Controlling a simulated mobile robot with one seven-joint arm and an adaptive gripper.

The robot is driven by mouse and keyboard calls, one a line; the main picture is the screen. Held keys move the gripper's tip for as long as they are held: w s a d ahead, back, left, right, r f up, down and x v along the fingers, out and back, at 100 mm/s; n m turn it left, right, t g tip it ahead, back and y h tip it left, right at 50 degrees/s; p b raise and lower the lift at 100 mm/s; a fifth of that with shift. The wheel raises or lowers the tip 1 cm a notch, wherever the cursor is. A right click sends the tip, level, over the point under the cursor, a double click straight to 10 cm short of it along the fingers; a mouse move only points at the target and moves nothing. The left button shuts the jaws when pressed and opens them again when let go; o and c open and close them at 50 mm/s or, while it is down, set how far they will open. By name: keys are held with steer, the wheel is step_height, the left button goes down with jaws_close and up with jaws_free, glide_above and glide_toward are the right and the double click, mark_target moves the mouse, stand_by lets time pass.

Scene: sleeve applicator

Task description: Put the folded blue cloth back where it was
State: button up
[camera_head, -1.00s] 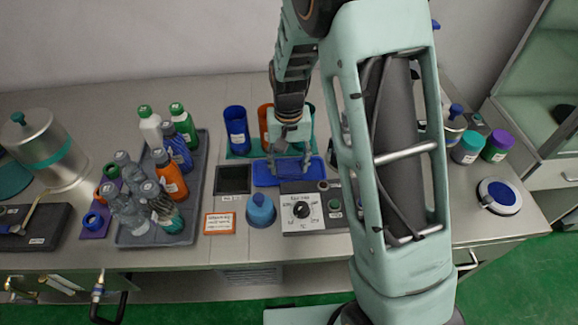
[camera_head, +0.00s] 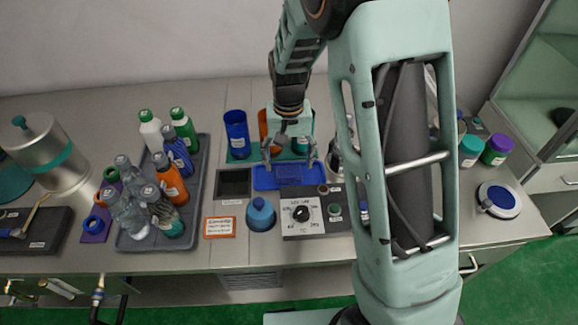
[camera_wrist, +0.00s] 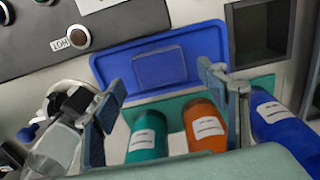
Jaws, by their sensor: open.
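The folded blue cloth (camera_wrist: 160,68) lies flat as a small square on a blue tray (camera_wrist: 112,68), inside its rim, in the wrist view. In the head view the cloth (camera_head: 290,173) shows faintly against the same-coloured tray (camera_head: 262,182). My gripper (camera_head: 290,157) is open and empty just above the tray's back edge. Its fingers stand wide apart, one to each side of the cloth, and also show in the wrist view (camera_wrist: 158,85). I see no contact between the fingers and the cloth.
Blue, orange and teal bottles (camera_wrist: 205,125) stand on a teal mat behind the tray. A dark square recess (camera_head: 234,183) is left of the tray. A control box with a dial (camera_head: 302,212) and a blue-topped dome (camera_head: 260,212) are in front. A bottle rack (camera_head: 192,225) is farther left.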

mark_target(289, 172)
step_height(289, 172, up, 9)
stand_by(0.7)
